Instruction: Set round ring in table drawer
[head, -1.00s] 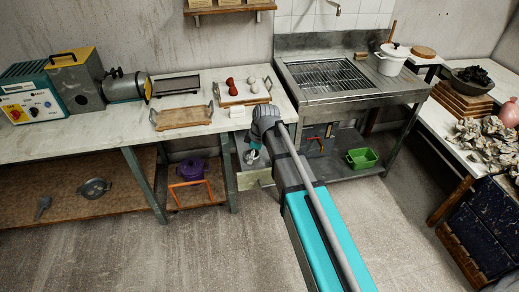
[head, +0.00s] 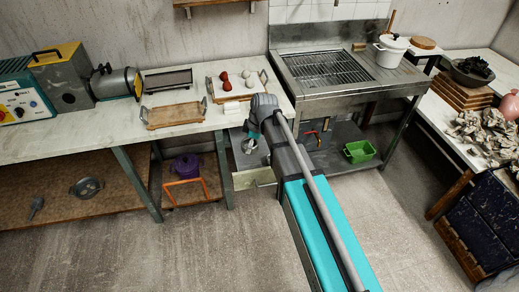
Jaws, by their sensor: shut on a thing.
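The table drawer (head: 254,179) is pulled out below the right end of the long white-topped table, with its pale front facing me. My gripper (head: 249,149) is small in the head view. It points down at the drawer opening, just behind the drawer front, partly covered by my own arm. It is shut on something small. The round ring cannot be made out clearly; the held thing is largely hidden at the fingertips. How deep the fingertips are in the drawer cannot be told.
Above the drawer, the tabletop (head: 60,133) bears a wooden tray (head: 174,116) and a tray with red and white balls (head: 224,80). A steel grill unit (head: 330,69) stands close on the right, with a green crate (head: 359,152) on its lower shelf. The floor in front is clear.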

